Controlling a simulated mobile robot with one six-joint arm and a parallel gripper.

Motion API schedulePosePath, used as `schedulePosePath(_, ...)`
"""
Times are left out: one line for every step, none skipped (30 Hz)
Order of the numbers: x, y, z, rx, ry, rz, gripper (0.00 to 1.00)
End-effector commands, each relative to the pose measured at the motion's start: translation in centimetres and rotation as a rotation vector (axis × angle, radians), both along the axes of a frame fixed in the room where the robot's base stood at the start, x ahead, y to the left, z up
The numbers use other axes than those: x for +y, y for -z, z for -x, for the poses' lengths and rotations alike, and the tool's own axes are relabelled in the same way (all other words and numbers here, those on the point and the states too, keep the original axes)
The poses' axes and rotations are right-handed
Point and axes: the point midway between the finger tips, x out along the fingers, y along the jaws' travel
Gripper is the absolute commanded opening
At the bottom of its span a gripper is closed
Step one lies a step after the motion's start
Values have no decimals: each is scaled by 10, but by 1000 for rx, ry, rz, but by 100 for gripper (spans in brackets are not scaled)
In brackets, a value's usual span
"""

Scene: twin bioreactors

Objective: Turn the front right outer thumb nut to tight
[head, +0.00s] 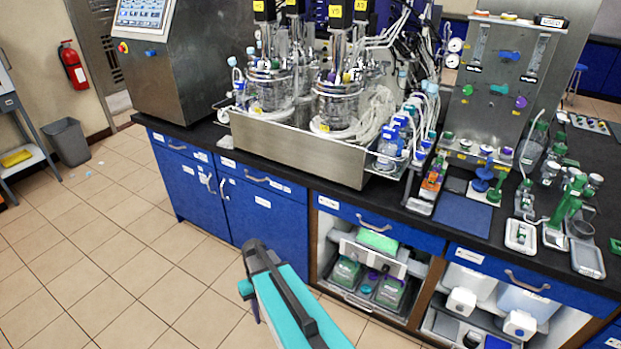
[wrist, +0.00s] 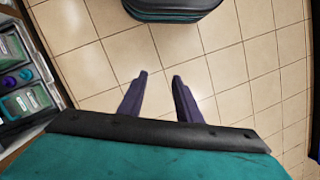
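Two glass bioreactor vessels stand side by side in a steel tray on the bench in the head view, the left vessel (head: 268,88) and the right vessel (head: 337,104). Their metal head plates carry fittings and tubing. The thumb nuts are too small to tell apart, so I cannot make out the front right outer one or how it is turned. My gripper (wrist: 159,77) shows in the wrist view, with two dark fingers apart and nothing between them. It points at the tiled floor, away from the vessels.
The steel tray (head: 290,150) sits near the bench's front edge. Tubing and blue-capped bottles (head: 392,142) crowd its right side. A control cabinet (head: 200,60) stands left. Open shelves (head: 375,262) lie below the bench. The tiled floor (head: 130,240) at left is mostly clear.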

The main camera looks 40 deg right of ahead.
Motion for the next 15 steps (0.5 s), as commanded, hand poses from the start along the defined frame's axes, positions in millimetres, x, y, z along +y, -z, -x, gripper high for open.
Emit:
schedulePosePath(14,12,16,20,-14,0,31)
schedulePosePath(21,19,24,30,-22,2,31)
schedulePosePath(30,27,34,41,-31,4,31)
schedulePosePath(36,33,42,51,-38,6,31)
schedulePosePath(42,39,49,60,-44,8,31)
schedulePosePath(50,47,60,74,-54,11,31)
schedulePosePath(56,52,68,82,-61,13,31)
schedulePosePath(61,58,77,92,-68,16,31)
schedulePosePath(69,64,88,105,-78,20,31)
schedulePosePath(74,69,97,115,-85,23,31)
schedulePosePath(79,74,105,124,-92,26,31)
schedulePosePath(85,80,117,136,-103,29,31)
schedulePosePath(89,84,126,144,-110,33,31)
schedulePosePath(94,89,135,154,-117,35,31)
schedulePosePath(99,94,147,166,-127,40,31)
